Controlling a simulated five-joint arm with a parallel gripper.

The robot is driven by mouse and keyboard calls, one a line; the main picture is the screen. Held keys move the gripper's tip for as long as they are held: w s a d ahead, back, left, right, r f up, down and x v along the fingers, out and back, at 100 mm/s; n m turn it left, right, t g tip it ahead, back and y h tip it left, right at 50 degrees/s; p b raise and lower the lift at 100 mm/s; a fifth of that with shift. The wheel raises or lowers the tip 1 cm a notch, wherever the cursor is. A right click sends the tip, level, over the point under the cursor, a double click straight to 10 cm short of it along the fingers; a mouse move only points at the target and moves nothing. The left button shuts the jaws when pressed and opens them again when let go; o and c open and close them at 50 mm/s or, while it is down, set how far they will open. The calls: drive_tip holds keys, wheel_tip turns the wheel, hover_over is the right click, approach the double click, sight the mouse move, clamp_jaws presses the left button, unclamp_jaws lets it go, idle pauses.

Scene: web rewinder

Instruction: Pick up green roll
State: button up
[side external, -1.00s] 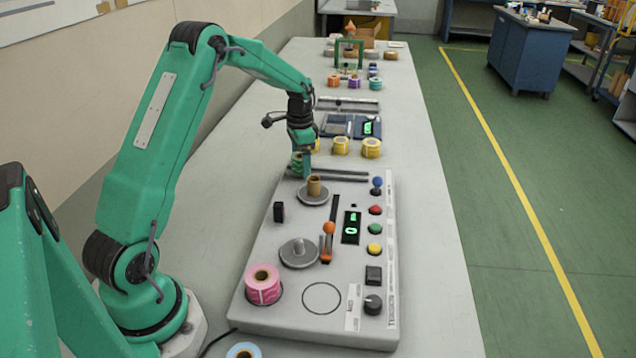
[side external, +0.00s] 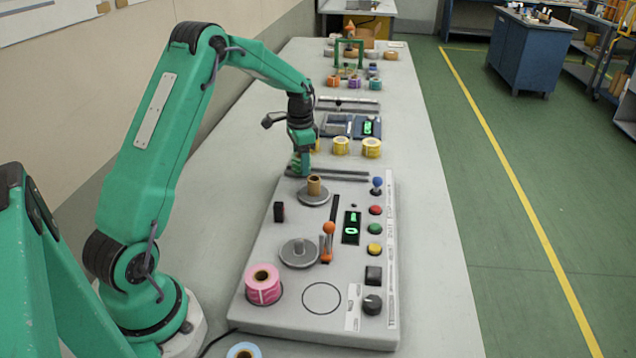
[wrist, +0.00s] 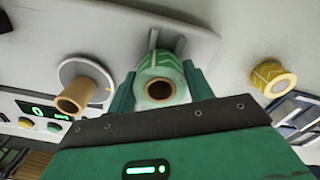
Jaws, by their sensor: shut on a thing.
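The green roll (wrist: 161,70) sits between the two fingers of my gripper (wrist: 160,92) in the wrist view, its brown core facing the camera. The fingers are shut on its sides. In the side external view my gripper (side external: 301,168) points down at the far left corner of the grey rewinder panel (side external: 325,250). The green roll there is mostly hidden by the fingers. I cannot tell whether the roll is lifted clear of the surface.
A pink roll (side external: 263,285) sits at the panel's near left. Yellow rolls (side external: 371,148) stand just beyond the panel. The table's right side is clear.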

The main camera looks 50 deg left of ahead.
drive_tip(key=shift+r, duration=0.15)
drive_tip(key=shift+r, duration=0.65)
wheel_tip(320, 180, up, 2)
drive_tip(key=shift+r, duration=0.2)
drive_tip(key=d+r, duration=0.2)
drive_tip(key=d, duration=0.1)
drive_tip(key=d+r, duration=0.2)
drive_tip(key=d, duration=0.2)
drive_tip(key=s+d+r, duration=0.1)
drive_tip(key=d+r, duration=0.1)
drive_tip(key=d, duration=0.2)
drive_tip(key=shift+r, duration=0.3)
drive_tip(key=shift+s+d+r, duration=0.1)
drive_tip(key=shift+d+r, duration=0.1)
drive_tip(key=shift+d, duration=0.1)
